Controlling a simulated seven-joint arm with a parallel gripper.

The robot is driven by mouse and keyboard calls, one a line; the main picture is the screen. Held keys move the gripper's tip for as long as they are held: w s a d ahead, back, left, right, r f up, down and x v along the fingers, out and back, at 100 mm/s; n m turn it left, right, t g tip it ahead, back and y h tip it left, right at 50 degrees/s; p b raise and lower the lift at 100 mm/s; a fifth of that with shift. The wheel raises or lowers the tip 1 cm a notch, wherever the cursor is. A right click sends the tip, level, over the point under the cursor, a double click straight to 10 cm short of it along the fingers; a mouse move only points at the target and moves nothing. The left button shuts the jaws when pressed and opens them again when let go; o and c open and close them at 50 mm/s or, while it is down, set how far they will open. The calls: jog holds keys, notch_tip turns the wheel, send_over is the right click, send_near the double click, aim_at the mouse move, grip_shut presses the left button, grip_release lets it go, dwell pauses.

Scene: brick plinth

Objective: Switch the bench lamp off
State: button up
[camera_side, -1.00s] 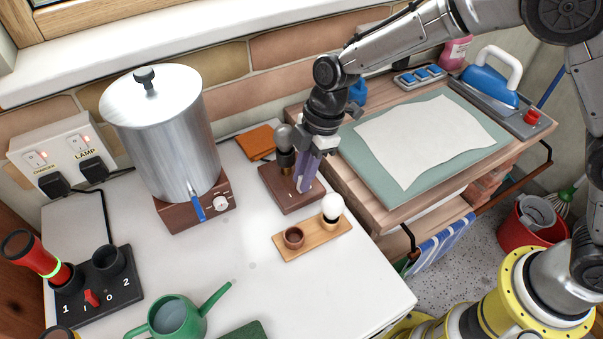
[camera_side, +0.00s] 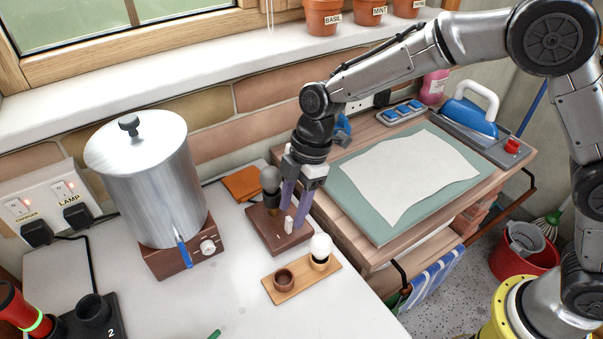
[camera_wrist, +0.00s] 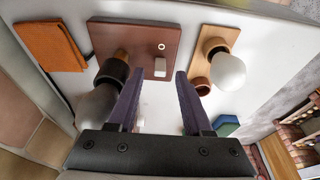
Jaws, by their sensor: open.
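The bench lamp has a brown base (camera_side: 265,238) with a grey bulb (camera_side: 270,179) in a dark socket; the bulb shows no glow. A small white switch (camera_side: 289,224) stands on the base. My gripper (camera_side: 295,212) is open and empty, pointing down over the base at the switch, beside the bulb. In the wrist view, the switch (camera_wrist: 160,66) shows between the two purple fingertips of my gripper (camera_wrist: 159,74), with a gap on each side. The grey bulb (camera_wrist: 97,107) is partly behind the left finger. I cannot tell the fingertips' exact height above the base.
A wooden tray (camera_side: 283,297) with a white bulb (camera_side: 320,246) and a brown cup stands close in front. A metal urn (camera_side: 150,180) is at left. The wall socket marked LAMP (camera_side: 70,202) is further left. An orange pad (camera_side: 241,184) lies behind; a wooden bench is at right.

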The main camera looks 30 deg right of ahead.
jog(key=v, duration=1.1)
jog(key=shift+r, duration=0.2)
jog(key=shift+d, duration=0.1)
jog(key=s+d+r+m+t, duration=0.4)
jog(key=s+d+r, duration=0.4)
jog(key=d+r, duration=0.5)
jog(key=s+d+f+m+h, duration=0.1)
jog(key=s+d+f+m, duration=0.3)
jog(key=s+m, duration=0.3)
jog(key=s+d+f+m+t+h, duration=0.1)
jog(key=s+d+f+m+h, duration=0.1)
jog(key=s+d+f+m, duration=0.3)
jog(key=s+d+m, duration=0.1)
jog(key=s+m, duration=0.1)
jog(key=s, duration=0.2)
jog(key=shift+s+f+t, duration=0.2)
jog(key=shift+t, duration=0.1)
